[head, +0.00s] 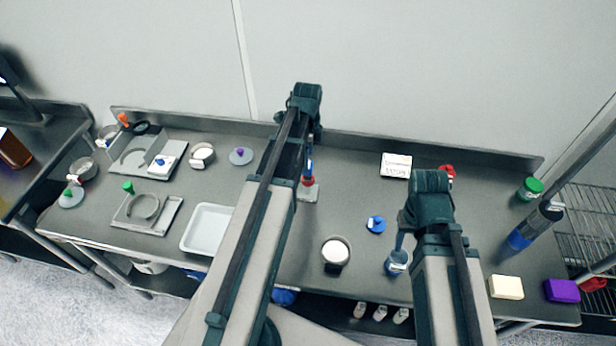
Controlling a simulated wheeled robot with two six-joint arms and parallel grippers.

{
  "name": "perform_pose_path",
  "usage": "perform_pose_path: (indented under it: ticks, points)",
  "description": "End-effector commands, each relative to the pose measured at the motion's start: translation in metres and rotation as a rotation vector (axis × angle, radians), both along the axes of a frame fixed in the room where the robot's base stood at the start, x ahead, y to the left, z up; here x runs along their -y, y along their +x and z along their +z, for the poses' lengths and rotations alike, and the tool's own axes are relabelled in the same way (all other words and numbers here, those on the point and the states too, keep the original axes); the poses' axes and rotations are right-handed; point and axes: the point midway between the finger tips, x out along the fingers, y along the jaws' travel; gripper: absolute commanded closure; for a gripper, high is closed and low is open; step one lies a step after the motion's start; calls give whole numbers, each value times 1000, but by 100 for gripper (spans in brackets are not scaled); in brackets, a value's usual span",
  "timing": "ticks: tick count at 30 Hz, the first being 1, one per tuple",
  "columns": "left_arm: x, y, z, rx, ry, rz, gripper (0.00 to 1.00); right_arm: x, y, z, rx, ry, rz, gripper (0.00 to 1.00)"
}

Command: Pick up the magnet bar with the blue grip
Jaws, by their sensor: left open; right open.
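My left gripper (311,138) is open and points down over the middle of the table. Just below it is a slim upright piece with a blue upper part (309,166) and a red part, on a pale base (308,193). It may be the magnet bar, but it is too small to be sure, and I cannot tell whether the fingers touch it. My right gripper (401,238) is open, above or beside a small blue-and-clear container (397,264). A larger cylinder with a blue lower end (519,240) stands at the right.
A disc with a blue knob (376,224) and a round cup of white powder (336,252) lie between my arms. A white tray (207,229) is left of my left arm. A white box (396,165), yellow block (506,287) and purple block (562,290) are at right.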

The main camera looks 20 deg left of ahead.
Motion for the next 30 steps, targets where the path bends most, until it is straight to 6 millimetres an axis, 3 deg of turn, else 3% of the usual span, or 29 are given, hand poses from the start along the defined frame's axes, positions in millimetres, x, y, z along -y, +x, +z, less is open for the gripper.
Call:
perform_pose_path:
  ticks: [1, 7, 17, 20, 30]
  points:
    - [1, 0, -12, 0, 0, 0, 15, 0, 0, -12, 0, 0, 1, 50]
    - [2, 0, -37, 0, 0, 0, 15, 0, 0, -37, 0, -1, 6, 50]
    - [2, 0, -40, 0, 0, 0, 15, 0, 0, -40, 0, -1, 7, 50]
    - [2, 0, -40, 0, 0, 0, 29, 0, 0, -39, 0, -1, 7, 50]
    - [2, 0, -40, 0, 0, 0, 91, 0, 0, -40, 0, -1, 7, 50]
